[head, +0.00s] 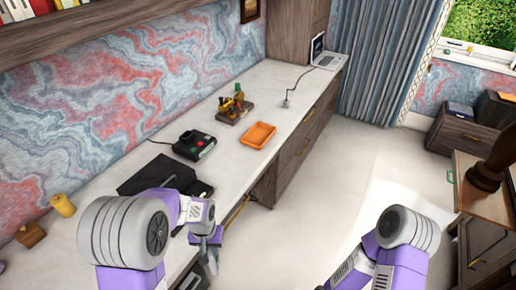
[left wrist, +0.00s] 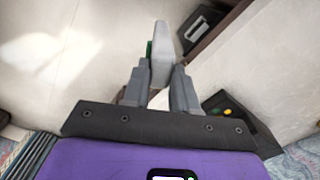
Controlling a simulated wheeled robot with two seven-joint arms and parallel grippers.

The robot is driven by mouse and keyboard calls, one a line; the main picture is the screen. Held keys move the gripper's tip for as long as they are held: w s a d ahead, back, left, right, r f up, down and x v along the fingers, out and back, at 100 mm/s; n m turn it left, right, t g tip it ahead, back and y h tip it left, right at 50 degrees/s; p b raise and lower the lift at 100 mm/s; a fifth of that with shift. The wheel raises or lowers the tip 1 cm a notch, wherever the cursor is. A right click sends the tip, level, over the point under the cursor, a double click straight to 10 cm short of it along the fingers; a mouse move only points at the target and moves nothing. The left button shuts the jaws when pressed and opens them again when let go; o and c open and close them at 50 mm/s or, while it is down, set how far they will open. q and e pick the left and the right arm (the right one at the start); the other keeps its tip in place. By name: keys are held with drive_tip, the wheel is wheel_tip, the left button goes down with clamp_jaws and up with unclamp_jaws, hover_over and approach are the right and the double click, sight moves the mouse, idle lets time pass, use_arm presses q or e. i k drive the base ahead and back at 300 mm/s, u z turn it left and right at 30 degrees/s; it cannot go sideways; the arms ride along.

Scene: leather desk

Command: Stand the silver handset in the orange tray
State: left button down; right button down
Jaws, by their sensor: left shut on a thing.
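The silver handset (left wrist: 162,48) is a pale grey slab with a green edge on one side. In the left wrist view it sits between the two grey fingers of my left gripper (left wrist: 159,82), which is shut on it. In the head view my left gripper (head: 209,244) is off the front edge of the desk, at lower centre, and the handset is hard to make out there. The orange tray (head: 258,135) lies on the desk, farther back and to the right of my left gripper, and looks empty. My right gripper is out of view.
A black device with coloured buttons (head: 195,145) sits on the desk left of the tray. A dark flat object (head: 165,175) lies nearer. A wooden stand with yellow items (head: 234,106) is behind the tray.

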sight(259, 137)
drive_tip(key=z, duration=0.55)
drive_tip(key=i, duration=1.2)
drive_tip(key=u, duration=0.4)
